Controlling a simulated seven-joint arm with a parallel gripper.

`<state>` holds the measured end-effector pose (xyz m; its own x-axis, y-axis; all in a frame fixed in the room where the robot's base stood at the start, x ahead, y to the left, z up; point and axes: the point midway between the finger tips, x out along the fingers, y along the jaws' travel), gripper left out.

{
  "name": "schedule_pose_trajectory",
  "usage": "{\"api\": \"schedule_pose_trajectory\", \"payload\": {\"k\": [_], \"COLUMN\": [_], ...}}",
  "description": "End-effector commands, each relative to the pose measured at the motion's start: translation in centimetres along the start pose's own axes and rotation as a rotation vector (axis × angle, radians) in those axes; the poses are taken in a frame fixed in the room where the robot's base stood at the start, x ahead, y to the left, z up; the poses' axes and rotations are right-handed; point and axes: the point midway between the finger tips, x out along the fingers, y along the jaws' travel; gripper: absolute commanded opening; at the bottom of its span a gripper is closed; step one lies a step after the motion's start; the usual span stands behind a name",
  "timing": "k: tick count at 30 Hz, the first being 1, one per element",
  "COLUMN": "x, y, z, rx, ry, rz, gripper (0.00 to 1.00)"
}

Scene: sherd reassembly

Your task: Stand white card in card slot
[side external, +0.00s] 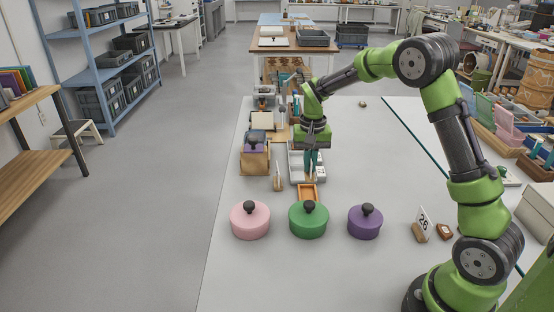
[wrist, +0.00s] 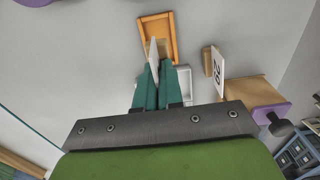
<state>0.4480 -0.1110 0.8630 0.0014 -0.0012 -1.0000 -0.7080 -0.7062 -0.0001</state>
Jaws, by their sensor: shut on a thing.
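My gripper (side external: 311,172) has teal fingers pointing down above the bench, just behind a small orange tray (side external: 307,192). In the wrist view my gripper (wrist: 154,80) is shut on a thin white card (wrist: 152,50), seen nearly edge-on, with a tan patch beside it. Its lower end shows near the orange tray (wrist: 172,38); I cannot tell if they touch. A numbered white card (wrist: 217,66) stands at a wooden slot block (wrist: 207,61). A thin card in a block (side external: 277,183) stands left of the tray. Another numbered card (side external: 424,219) stands by a block (side external: 418,233) at right.
Pink (side external: 250,220), green (side external: 308,219) and purple (side external: 365,222) lidded pots stand in a row in front. A pale tray (side external: 294,170) lies behind the orange one. A wooden box (side external: 254,162) is at left. Open bench lies right of my gripper.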

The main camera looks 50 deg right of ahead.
Motion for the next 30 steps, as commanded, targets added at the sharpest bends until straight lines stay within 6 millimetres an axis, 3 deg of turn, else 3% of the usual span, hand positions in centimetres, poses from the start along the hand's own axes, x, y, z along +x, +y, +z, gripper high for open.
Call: {"api": "schedule_pose_trajectory", "payload": {"k": [18,30], "x": [4.3,5.3], "y": [0.1,0.0], "z": [0.0,0.0], "rx": [0.000,0.000], "ry": [-0.002,0.000], "rz": [0.001,0.000], "gripper": [0.00,0.00]}}
